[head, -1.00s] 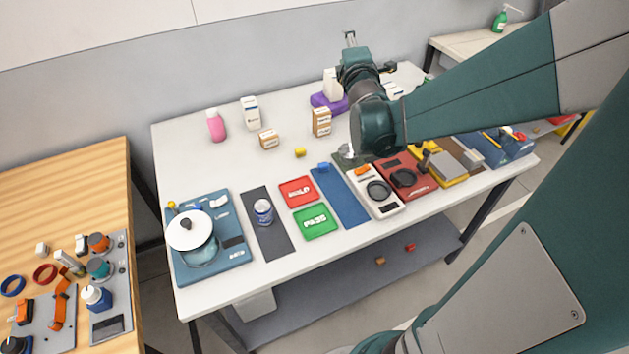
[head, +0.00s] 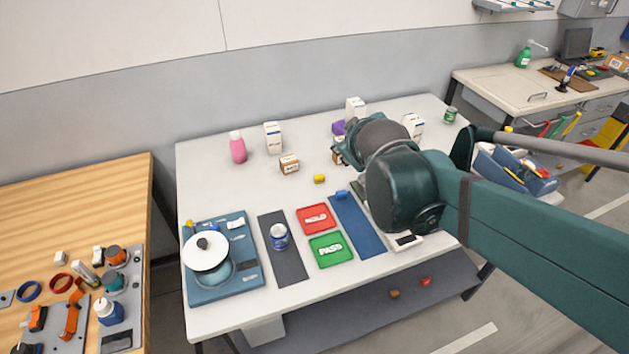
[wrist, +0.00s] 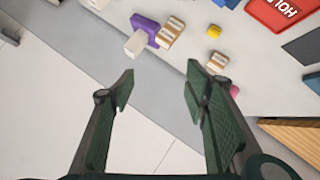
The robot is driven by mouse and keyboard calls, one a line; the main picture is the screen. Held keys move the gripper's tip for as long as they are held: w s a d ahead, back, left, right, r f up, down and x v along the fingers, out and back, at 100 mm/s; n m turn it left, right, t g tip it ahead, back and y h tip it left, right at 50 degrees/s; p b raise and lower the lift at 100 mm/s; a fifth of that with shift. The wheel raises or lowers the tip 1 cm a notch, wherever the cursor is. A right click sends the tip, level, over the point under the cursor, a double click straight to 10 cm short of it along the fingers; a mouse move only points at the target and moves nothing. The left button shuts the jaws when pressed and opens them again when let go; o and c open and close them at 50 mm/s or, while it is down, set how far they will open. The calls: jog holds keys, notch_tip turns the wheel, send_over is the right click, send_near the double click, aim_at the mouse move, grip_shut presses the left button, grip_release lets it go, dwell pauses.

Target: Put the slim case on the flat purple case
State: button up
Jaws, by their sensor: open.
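The flat purple case (head: 338,127) lies toward the back of the white table, partly hidden by my arm in the head view. Similar white cases stand to the left (head: 273,137) and right (head: 412,125); which is meant is unclear. My gripper (wrist: 160,84) is open and empty, above and apart from these things.
A brown-and-white box (wrist: 171,32) stands close beside the purple case. Another small box (head: 289,164), a pink bottle (head: 238,147) and a yellow block (head: 319,178) are nearby. Red (head: 313,219) and green (head: 326,249) trays lie in front.

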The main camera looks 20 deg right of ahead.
jog(key=s+a+f+m+g+y, duration=0.1)
jog(key=s+a+f+m+y, duration=0.1)
jog(key=s+a, duration=0.4)
jog(key=s+a+f+m+g+y, duration=0.1)
jog(key=s+a+f, duration=0.3)
jog(key=s, duration=0.5)
jog(key=shift+s+a+f+m+g+y, duration=0.15)
jog(key=shift+a+f+m+g+y, duration=0.2)
jog(key=shift+a+m+g, duration=0.6)
